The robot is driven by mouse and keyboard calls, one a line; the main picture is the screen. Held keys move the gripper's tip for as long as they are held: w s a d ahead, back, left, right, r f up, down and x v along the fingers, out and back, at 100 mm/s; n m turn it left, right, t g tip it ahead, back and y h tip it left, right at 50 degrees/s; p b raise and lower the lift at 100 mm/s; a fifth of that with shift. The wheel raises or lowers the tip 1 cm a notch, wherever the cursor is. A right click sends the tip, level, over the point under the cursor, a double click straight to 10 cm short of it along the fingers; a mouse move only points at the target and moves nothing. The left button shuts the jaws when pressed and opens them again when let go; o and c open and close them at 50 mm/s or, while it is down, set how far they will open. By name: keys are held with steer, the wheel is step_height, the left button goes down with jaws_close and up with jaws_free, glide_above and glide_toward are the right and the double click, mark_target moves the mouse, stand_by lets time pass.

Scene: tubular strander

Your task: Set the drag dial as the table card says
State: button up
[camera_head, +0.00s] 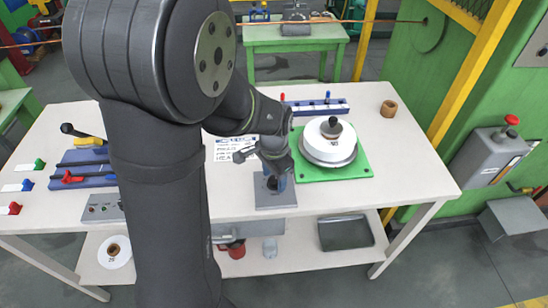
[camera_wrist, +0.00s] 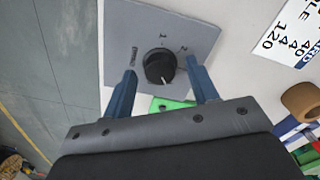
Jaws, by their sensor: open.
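The drag dial is a black round knob (camera_wrist: 160,68) on a grey plate (camera_wrist: 130,35). Printed marks, including 1 and 2, lie around its upper side in the wrist view. A short white line on the knob points towards the bottom of that view. My gripper (camera_wrist: 160,74) is open, with one blue finger on each side of the knob; contact cannot be told. In the head view my gripper (camera_head: 274,183) is over the plate (camera_head: 276,205) and hides most of the knob. The white table card (camera_head: 222,152) is partly hidden by my arm; its corner shows large figures in the wrist view (camera_wrist: 292,30).
A white spool (camera_head: 328,150) sits on a green base (camera_head: 360,165) right of the dial. A brown ring (camera_head: 389,108) and a blue-white rack (camera_head: 318,107) stand behind. Blue fixtures (camera_head: 85,165) lie at left. The table's front right is clear.

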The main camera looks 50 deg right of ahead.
mark_target(274, 180)
step_height(274, 180, up, 17)
stand_by(0.4)
steer(key=shift+f, duration=0.2)
step_height(274, 180, down, 17)
steer(key=shift+f, duration=0.15)
stand_by(0.7)
